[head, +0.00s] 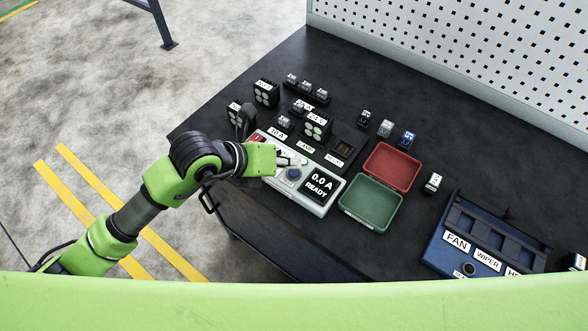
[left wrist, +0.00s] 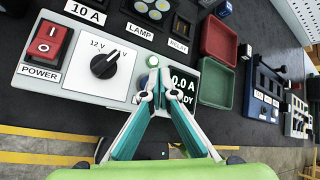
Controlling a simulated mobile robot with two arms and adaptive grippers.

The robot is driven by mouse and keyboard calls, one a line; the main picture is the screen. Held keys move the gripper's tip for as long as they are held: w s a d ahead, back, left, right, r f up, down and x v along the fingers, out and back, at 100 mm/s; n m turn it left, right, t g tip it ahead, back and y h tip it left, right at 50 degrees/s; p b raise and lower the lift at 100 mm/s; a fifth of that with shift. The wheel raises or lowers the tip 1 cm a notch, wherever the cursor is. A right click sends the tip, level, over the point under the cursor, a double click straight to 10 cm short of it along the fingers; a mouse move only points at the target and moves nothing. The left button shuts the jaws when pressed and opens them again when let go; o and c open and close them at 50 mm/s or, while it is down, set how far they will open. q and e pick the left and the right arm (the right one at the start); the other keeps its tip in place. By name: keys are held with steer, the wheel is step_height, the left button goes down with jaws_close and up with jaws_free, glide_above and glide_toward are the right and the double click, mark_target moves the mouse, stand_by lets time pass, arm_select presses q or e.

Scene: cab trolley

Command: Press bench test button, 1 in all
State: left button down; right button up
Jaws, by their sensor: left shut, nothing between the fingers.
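The bench test unit is a pale grey panel (head: 325,209) on the dark bench, with a display (head: 319,185) reading "0.0 A READY". A round blue button (head: 293,174) sits left of the display. My left gripper (head: 302,161) is shut and empty, with its fingertips over the panel close to the blue button. I cannot tell whether they touch anything. My right gripper is not in view.
A selector knob (left wrist: 106,63) marked 12 V and a red power switch (left wrist: 47,42) are left of the fingertips. A red tray (head: 391,167) and a green tray (head: 371,204) stand right of the panel. Several relays and a blue switch box (head: 480,240) are on the bench.

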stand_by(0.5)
arm_select(q)
steer(key=shift+f+b, duration=0.4)
steer(key=shift+f, duration=0.05)
steer(key=shift+f+b, duration=0.45)
steer(key=shift+f, duration=0.1)
stand_by(0.7)
steer(key=shift+r, duration=0.1)
steer(key=shift+r+p, duration=0.75)
steer(key=shift+r, duration=0.15)
